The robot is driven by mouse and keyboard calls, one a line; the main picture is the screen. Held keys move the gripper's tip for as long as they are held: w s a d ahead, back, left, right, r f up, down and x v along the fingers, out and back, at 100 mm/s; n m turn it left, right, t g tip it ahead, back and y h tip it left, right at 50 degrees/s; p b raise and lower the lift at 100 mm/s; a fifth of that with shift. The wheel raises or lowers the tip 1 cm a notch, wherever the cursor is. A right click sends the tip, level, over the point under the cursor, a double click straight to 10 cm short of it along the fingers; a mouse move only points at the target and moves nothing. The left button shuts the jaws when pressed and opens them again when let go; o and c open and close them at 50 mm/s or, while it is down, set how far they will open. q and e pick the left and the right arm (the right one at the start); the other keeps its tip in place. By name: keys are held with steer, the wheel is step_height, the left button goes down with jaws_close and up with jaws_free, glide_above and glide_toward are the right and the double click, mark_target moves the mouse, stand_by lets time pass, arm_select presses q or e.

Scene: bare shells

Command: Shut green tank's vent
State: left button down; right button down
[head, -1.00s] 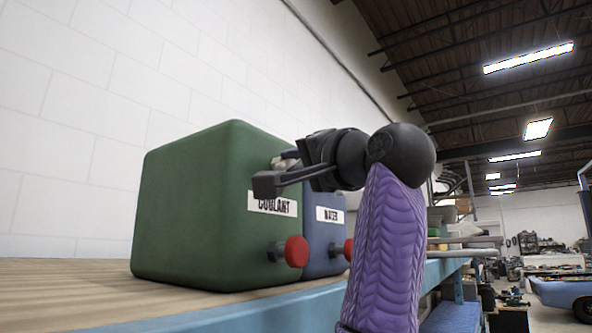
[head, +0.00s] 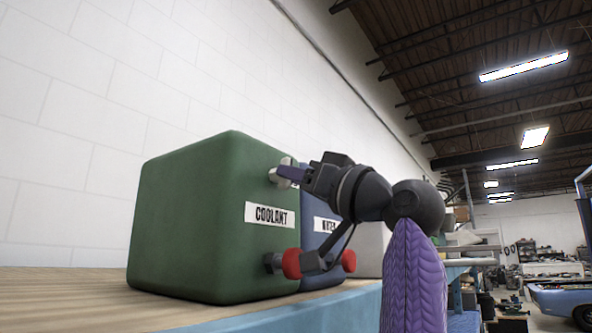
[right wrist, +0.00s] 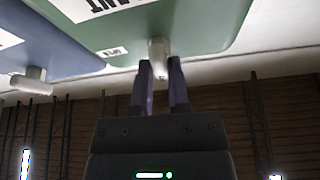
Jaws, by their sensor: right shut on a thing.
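The green tank (head: 195,215), labelled COOLANT, stands on the bench; it also fills the top of the right wrist view (right wrist: 215,22). Its pale vent (head: 281,174) sticks out high on its front face, above the label; in the right wrist view the vent (right wrist: 158,47) is between my fingertips. My right gripper (head: 292,173) is shut on the vent, its fingers partly covering it. I cannot tell whether the vent is open or shut. My left gripper is not in view.
A blue tank (head: 319,243), its label partly hidden by my wrist, stands right beside the green one; its own pale vent (right wrist: 28,82) shows in the wrist view. The wooden bench top (head: 60,293) is clear at left.

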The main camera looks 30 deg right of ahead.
steer(key=shift+n+y, duration=0.4)
steer(key=shift+n, duration=0.4)
steer(key=shift+d+n, duration=0.1)
steer(key=shift+n, duration=0.2)
steer(key=c, duration=0.6)
jaws_free()
steer(key=shift+w, duration=0.15)
steer(key=b+v, duration=0.5)
steer(key=v, duration=0.5)
